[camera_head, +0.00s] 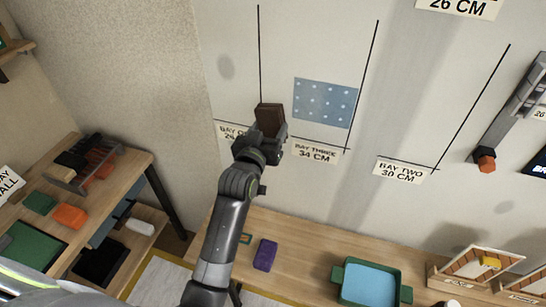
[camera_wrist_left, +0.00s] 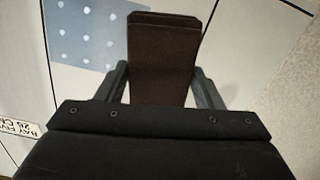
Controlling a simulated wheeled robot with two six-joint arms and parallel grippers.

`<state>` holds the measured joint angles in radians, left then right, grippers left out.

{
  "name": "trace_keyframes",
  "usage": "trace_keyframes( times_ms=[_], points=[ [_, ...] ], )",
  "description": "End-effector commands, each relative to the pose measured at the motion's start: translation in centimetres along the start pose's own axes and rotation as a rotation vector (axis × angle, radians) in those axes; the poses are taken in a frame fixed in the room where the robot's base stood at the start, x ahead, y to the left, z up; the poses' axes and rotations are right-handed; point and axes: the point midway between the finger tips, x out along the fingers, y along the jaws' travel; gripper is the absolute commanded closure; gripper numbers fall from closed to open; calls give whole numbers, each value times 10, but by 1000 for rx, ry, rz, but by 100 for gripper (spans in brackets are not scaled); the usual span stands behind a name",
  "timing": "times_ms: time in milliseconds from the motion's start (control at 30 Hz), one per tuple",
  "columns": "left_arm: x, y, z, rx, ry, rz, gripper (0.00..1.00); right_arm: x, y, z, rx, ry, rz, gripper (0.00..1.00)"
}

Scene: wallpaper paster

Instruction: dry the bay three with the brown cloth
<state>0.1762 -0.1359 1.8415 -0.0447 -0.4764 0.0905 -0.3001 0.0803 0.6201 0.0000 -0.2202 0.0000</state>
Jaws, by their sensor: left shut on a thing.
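The brown cloth (camera_head: 270,118) looks like a dark folded pad. My left gripper (camera_head: 268,135) is shut on it and holds it up at the wall, at the lower left of bay three (camera_head: 310,50). The cloth also shows in the left wrist view (camera_wrist_left: 163,60), between the two fingers. Bay three lies between two black lines, above its label (camera_head: 316,151) reading 34 CM. A blue dotted patch (camera_head: 325,102) is on the wall in that bay, right of the cloth. I cannot tell whether the cloth touches the wall. My right gripper is not in view.
Below the wall is a wooden bench with a purple block (camera_head: 265,255), a green tray (camera_head: 338,275) with a blue inside, and wooden boxes (camera_head: 485,262). A cluttered wooden table (camera_head: 140,165) stands at left. Bay two's label (camera_head: 403,170) is to the right.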

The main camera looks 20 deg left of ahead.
Motion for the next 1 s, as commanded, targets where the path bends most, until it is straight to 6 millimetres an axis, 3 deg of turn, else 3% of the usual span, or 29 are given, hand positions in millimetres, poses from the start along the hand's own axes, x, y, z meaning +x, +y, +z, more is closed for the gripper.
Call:
trace_keyframes(
  times_ms=[167,600,1000],
  points=[
    [-4,0,-16,0,38,1,63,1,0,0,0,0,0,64],
    [-5,1,-18,0,36,0,63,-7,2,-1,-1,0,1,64],
    [39,0,-17,3,38,1,63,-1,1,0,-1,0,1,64]
  ],
)
